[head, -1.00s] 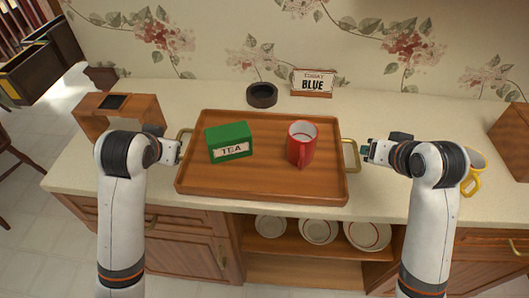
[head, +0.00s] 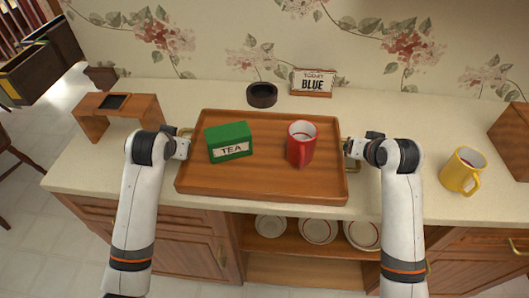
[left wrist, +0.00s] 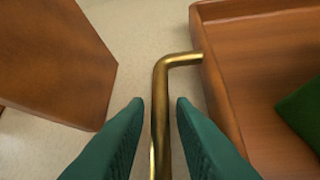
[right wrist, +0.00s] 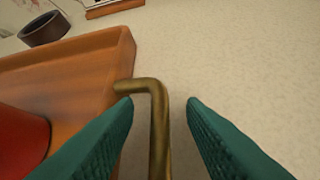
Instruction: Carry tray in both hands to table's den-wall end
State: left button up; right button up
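The wooden tray (head: 262,184) lies on the cream counter, with a green tea box (head: 229,141) and a red mug (head: 301,144) standing on it. My left gripper (head: 184,147) is at the tray's left brass handle; in the left wrist view the green fingers (left wrist: 158,105) are open on either side of the handle bar (left wrist: 160,110). My right gripper (head: 347,147) is at the right handle; in the right wrist view its fingers (right wrist: 160,102) are open with the handle bar (right wrist: 158,125) between them, nearer the left finger.
A wooden stand (head: 117,113) is left of the tray, close to my left gripper. A dark round bowl (head: 262,95) and a "BLUE" sign (head: 312,83) stand behind it. A yellow mug (head: 462,171) is at right. Plates (head: 318,229) sit on the shelf below.

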pick_arm(q)
grip_shut()
pick_arm(e)
jog(key=c, duration=0.6)
grip_shut()
pick_arm(q)
jog(key=shift+r, duration=0.15)
pick_arm(e)
jog(key=shift+r, duration=0.15)
